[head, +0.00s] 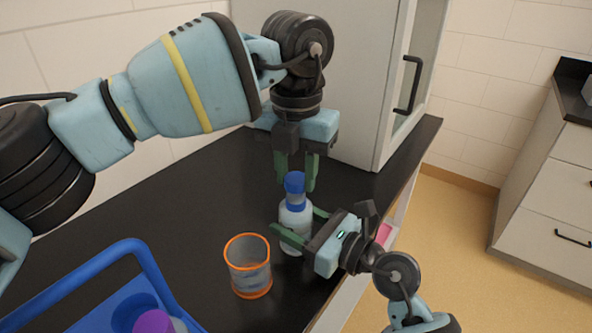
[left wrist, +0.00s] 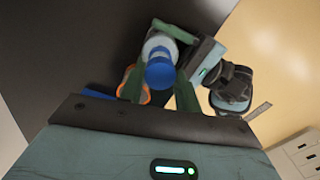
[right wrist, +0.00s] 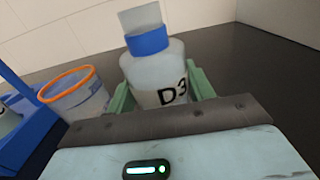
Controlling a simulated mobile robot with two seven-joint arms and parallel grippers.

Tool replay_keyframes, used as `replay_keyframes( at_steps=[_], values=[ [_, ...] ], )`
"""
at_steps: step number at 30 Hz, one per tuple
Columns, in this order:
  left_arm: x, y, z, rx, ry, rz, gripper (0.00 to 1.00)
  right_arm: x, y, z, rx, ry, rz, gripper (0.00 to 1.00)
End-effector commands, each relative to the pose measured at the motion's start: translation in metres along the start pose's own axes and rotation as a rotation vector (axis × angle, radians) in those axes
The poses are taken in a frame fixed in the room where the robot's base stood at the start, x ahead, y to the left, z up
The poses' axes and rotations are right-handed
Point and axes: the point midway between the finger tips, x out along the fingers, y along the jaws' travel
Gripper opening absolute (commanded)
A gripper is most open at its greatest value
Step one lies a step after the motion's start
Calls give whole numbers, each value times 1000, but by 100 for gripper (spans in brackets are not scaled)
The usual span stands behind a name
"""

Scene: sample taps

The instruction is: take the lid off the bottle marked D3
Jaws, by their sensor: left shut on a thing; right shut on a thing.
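The bottle marked D3 (head: 294,222) stands upright on the black counter. Its label (right wrist: 172,96) reads D3 in the right wrist view. A blue band (right wrist: 148,42) circles it below a pale upper part. The blue lid (head: 294,182) is at the top; its round top also shows in the left wrist view (left wrist: 160,74). My left gripper (head: 297,186) points down from above, its green fingers shut on the lid. My right gripper (head: 292,226) comes from the right and is shut on the bottle's body. I cannot tell whether the lid still touches the bottle.
An orange-rimmed clear beaker (head: 249,268) stands just left of the bottle. A blue carrier with a handle (head: 108,304) holds a purple-lidded bottle (head: 153,323) at front left. A tall pale cabinet (head: 350,95) stands behind. The counter's right edge is close to my right gripper.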

Motion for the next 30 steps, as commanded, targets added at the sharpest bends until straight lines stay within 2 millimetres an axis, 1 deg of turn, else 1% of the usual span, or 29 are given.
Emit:
replay_keyframes(
  at_steps=[5, 12, 15, 20, 21, 26, 30],
  values=[
    [-10, 0, 0, 0, -2, 0, 6, 0, 0, 0, 0, 1, 0, 0],
    [-37, 0, 0, -1, -1, 0, 6, 0, 0, 0, 0, 1, 0, 0],
    [-40, 0, 0, -1, 0, 0, 6, 0, 0, 0, 0, 1, 0, 0],
    [-40, 0, 0, 0, 0, 0, 6, 0, 0, 0, 0, 1, 0, 0],
    [-40, 0, 0, 0, 0, 0, 6, 0, 0, 0, 0, 1, 0, 58],
    [-40, 0, 0, 0, 0, 0, 6, 0, 0, 0, 0, 1, 0, 78],
    [-40, 0, 0, 0, 0, 0, 5, 0, 0, 0, 0, 0, 0, 78]
  ],
)
